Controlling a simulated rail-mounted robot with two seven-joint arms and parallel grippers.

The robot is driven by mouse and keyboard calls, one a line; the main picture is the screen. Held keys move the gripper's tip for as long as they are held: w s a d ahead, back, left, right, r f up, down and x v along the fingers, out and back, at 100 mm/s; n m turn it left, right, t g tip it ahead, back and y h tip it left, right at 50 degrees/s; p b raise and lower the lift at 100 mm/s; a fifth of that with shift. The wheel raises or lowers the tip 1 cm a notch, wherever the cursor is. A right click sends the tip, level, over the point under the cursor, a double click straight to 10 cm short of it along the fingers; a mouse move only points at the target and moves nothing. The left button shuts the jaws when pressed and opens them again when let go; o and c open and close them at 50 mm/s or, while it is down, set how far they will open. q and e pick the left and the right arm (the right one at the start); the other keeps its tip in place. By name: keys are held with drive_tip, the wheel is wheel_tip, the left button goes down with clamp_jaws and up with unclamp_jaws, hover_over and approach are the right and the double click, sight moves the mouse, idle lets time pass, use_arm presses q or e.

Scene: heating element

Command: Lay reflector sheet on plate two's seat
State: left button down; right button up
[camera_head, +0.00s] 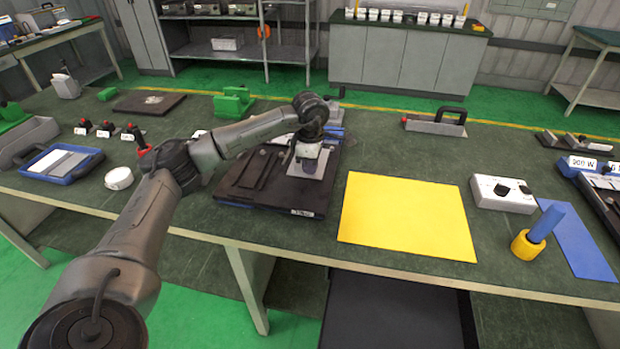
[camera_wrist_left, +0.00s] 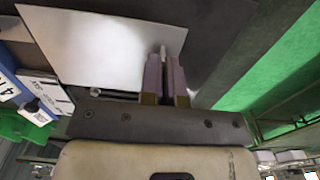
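My left gripper (camera_head: 309,160) points down over a dark plate assembly (camera_head: 245,187) near the middle of the bench. In the left wrist view its two fingers (camera_wrist_left: 167,75) stand close together, with a thin upright piece between them. They appear shut on the pale, shiny reflector sheet (camera_wrist_left: 100,40), which spreads beside and behind the fingers. In the head view the sheet (camera_head: 307,172) shows as a small grey patch below the gripper, over the dark plate. Whether it touches the plate is unclear. The plate's label is unreadable, and the gripper and arm hide part of its seat. My right gripper is not in view.
A yellow sheet (camera_head: 405,215) lies right of the plate. Beyond it are a white control box (camera_head: 503,193), a blue cylinder in a yellow ring (camera_head: 528,246) and a blue mat (camera_head: 580,240). A blue tray (camera_head: 62,165) and white puck (camera_head: 118,178) lie left.

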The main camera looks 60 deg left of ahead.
sight(310, 176)
use_arm(q)
wheel_tip(310, 176, down, 4)
drive_tip(key=shift+f+b, duration=0.1)
drive_tip(key=shift+b, duration=0.75)
drive_tip(key=c, duration=1.8)
unclamp_jaws()
drive_tip(key=o, duration=0.5)
drive_tip(key=shift+c, duration=0.2)
